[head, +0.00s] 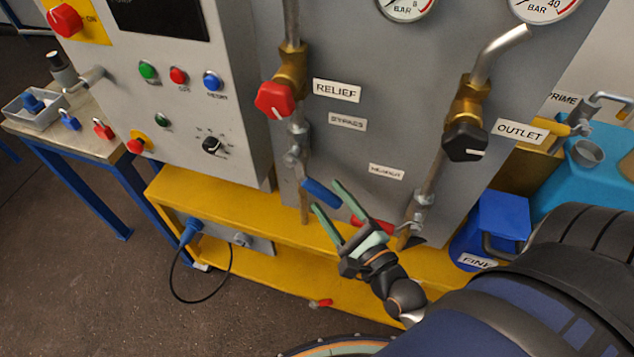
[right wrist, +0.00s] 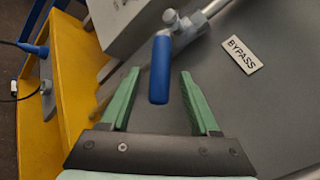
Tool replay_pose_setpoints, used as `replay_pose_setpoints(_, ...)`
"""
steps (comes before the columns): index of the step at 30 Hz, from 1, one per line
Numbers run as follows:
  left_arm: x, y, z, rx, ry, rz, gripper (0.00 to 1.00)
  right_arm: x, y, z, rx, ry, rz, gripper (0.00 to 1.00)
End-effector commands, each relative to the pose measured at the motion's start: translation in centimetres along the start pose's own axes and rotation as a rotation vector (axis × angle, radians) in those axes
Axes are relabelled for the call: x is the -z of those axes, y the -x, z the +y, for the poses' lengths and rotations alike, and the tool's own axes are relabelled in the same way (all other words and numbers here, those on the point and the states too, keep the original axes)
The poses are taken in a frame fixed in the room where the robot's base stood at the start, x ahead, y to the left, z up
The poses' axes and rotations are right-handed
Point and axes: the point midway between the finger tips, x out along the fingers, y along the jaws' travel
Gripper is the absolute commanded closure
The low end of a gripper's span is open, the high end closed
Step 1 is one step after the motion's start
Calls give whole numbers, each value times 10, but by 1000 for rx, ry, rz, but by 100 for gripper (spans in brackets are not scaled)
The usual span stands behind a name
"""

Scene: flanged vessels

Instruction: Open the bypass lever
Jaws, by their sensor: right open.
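The bypass lever has a blue handle (head: 321,193) on a small valve on the left pipe, below the BYPASS label (head: 347,122). The handle slants down and to the right from its valve. My right gripper (head: 327,197) is open at the handle. In the right wrist view the blue handle (right wrist: 159,80) shows between the two green fingers, with gaps on both sides. The fingers are not closed on it. I cannot tell how deep it sits between them. My left gripper is not in view.
The red RELIEF knob (head: 277,99) is above on the same pipe. A lever with a red handle (head: 372,228) is just right of my gripper, on the right pipe with the black OUTLET knob (head: 465,140). A yellow base frame (head: 215,195) runs below.

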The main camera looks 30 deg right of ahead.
Motion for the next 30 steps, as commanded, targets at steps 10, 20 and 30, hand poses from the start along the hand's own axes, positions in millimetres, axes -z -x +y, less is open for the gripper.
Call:
replay_pose_setpoints(10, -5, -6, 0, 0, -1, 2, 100, 0, -47, 0, 2, 1, -1, 38)
replay_pose_setpoints(20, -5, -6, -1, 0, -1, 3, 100, 0, -54, 0, -1, 2, 0, 38)
replay_pose_setpoints(30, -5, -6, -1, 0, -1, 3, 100, 0, -53, 0, 0, 2, 0, 67)
